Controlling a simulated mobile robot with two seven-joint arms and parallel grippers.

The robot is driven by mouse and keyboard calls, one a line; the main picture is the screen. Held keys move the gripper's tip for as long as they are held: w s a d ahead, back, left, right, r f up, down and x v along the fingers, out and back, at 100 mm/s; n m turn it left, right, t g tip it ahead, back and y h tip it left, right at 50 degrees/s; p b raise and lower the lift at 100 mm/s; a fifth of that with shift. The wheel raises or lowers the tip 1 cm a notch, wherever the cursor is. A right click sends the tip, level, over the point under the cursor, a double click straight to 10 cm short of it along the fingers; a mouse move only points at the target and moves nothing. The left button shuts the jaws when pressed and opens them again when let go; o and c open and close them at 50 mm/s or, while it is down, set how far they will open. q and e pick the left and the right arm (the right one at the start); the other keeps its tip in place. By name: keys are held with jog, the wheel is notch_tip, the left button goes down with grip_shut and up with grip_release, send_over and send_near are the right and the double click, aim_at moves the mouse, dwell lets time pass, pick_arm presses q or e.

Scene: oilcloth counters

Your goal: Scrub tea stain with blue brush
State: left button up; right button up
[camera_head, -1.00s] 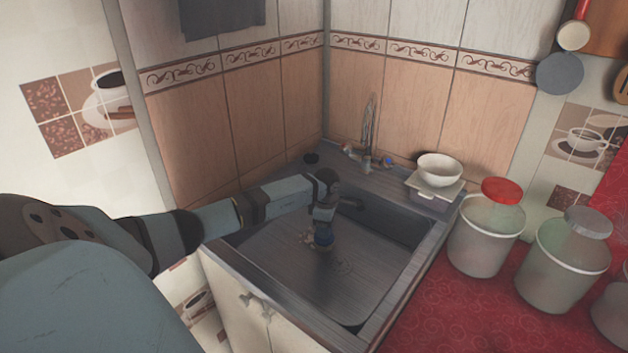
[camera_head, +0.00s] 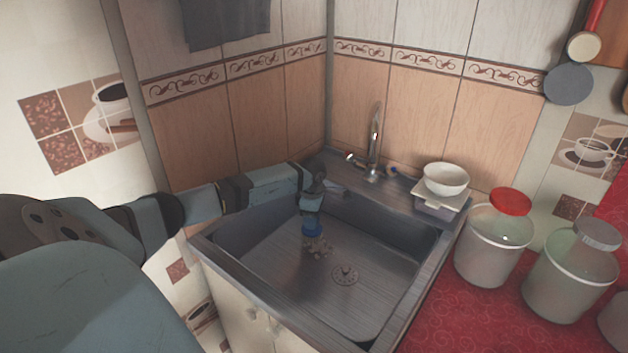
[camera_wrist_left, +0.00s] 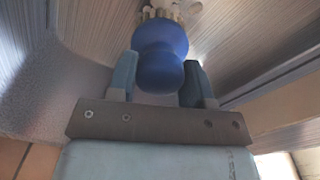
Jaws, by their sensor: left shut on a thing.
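My left gripper (camera_head: 313,204) reaches down into the sink (camera_head: 365,315) and is shut on the blue brush (camera_head: 312,229). In the left wrist view the brush's round blue handle (camera_wrist_left: 160,62) sits between the two fingers, with cream bristles (camera_wrist_left: 158,13) pointing away from the gripper. A pale brownish, blotchy patch, which looks like the tea stain (camera_head: 319,248), lies on the sink floor just below the brush. Whether the bristles touch it cannot be told. My right gripper is not in view.
A drain (camera_head: 346,275) lies right of the patch. A tap (camera_head: 375,150) stands at the back rim. A white bowl (camera_head: 446,179) sits on a box at the right rim. Lidded jars (camera_head: 494,250) stand on the red counter. The sink's right side is clear.

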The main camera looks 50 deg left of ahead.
pick_arm(q)
notch_tip(320, 180, up, 2)
jog(key=shift+a+r+p, duration=0.15)
jog(key=shift+r+p, duration=0.1)
jog(key=shift+p, duration=0.35)
jog(key=shift+r+p, duration=0.4)
jog(key=shift+r, duration=0.4)
